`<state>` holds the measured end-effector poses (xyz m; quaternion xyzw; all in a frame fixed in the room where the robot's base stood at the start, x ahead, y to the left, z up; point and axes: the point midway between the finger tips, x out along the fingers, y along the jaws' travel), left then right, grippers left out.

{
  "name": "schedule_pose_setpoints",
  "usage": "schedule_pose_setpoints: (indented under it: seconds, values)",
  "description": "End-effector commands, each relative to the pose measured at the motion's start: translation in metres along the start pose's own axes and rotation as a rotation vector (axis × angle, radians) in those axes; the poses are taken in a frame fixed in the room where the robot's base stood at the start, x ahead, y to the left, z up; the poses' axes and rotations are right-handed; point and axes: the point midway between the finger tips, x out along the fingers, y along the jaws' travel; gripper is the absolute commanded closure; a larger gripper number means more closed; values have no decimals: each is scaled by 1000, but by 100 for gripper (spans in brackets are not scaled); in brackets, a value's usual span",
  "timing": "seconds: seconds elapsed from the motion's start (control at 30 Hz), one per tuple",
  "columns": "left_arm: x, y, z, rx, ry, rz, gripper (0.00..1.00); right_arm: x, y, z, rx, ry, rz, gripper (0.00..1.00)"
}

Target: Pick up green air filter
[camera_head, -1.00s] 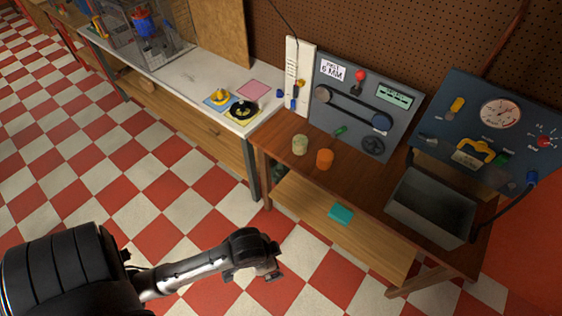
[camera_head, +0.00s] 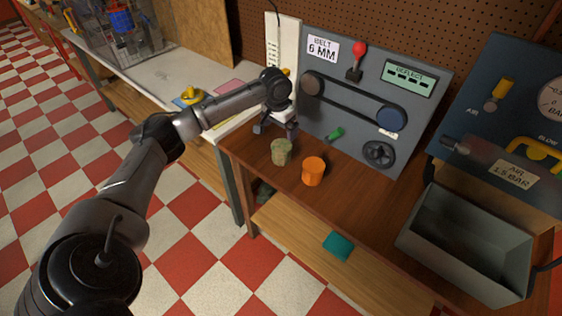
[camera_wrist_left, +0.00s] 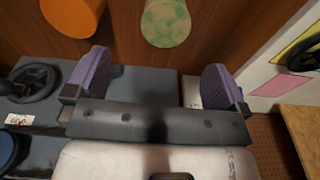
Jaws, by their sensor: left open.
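The green air filter (camera_head: 282,151) is a small mottled green cylinder standing upright on the brown wooden table. It also shows at the top of the left wrist view (camera_wrist_left: 166,22). My left gripper (camera_head: 276,130) is just behind and above the filter, with its fingers apart and nothing between them. In the left wrist view, its two purple finger pads (camera_wrist_left: 158,75) are spread wide, and the filter lies beyond them, apart from both. My right gripper is not in view.
An orange cylinder (camera_head: 314,171) stands close to the right of the filter. A grey open bin (camera_head: 468,240) stands at the right. A teal block (camera_head: 338,246) lies on the lower shelf.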

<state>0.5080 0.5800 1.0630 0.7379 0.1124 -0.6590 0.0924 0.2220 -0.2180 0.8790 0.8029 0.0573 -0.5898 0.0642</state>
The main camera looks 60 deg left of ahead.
Motion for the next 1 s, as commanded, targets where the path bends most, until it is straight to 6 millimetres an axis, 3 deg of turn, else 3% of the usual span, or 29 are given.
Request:
schedule_pose_setpoints:
  seconds: [0.17,0.5,0.83,1.0]
  values:
    - [14,-11,-2,-34,3,8,0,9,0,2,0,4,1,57]
    - [67,-10,-3,-34,4,8,0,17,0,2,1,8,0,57]
    - [86,-10,-4,-33,5,8,0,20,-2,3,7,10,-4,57]
    - [110,-11,-6,-34,4,8,0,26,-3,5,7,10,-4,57]
